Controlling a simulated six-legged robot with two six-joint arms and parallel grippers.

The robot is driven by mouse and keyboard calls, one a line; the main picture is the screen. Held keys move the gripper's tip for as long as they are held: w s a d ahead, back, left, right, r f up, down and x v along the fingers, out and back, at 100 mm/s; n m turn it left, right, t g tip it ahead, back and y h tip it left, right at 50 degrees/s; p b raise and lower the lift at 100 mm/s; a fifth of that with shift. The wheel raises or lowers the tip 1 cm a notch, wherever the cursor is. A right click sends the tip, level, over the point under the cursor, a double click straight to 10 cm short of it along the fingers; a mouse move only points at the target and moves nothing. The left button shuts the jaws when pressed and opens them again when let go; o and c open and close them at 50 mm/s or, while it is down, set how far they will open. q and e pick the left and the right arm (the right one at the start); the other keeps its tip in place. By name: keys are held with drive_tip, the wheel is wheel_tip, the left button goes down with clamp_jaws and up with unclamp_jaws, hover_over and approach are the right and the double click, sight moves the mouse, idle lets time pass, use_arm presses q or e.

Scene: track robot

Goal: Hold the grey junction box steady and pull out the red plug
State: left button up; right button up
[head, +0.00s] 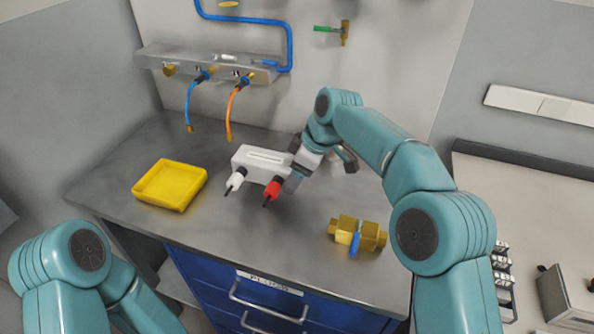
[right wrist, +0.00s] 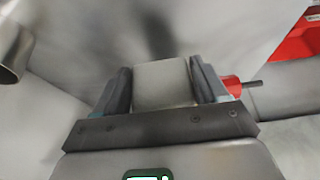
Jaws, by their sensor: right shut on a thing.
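The grey junction box (head: 262,157) rests on the metal bench, with a slot on its top. A red plug (head: 272,189) and a white plug (head: 236,180) sit in its front face. My right gripper (head: 295,177) is shut on the right end of the box. In the right wrist view the pale box end (right wrist: 162,84) lies between the two fingers, and the red plug (right wrist: 232,86) sticks out just beyond the right finger. My left arm shows at the lower left of the head view, but its gripper is not in view.
A yellow tray (head: 170,184) lies left of the box. A brass valve with a blue handle (head: 356,235) lies to the front right. A wall manifold (head: 210,65) with hanging blue and orange hoses stands behind. The bench front between tray and valve is clear.

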sight(292, 198)
drive_tip(key=shift+f+b, duration=1.7)
drive_tip(key=shift+f, duration=1)
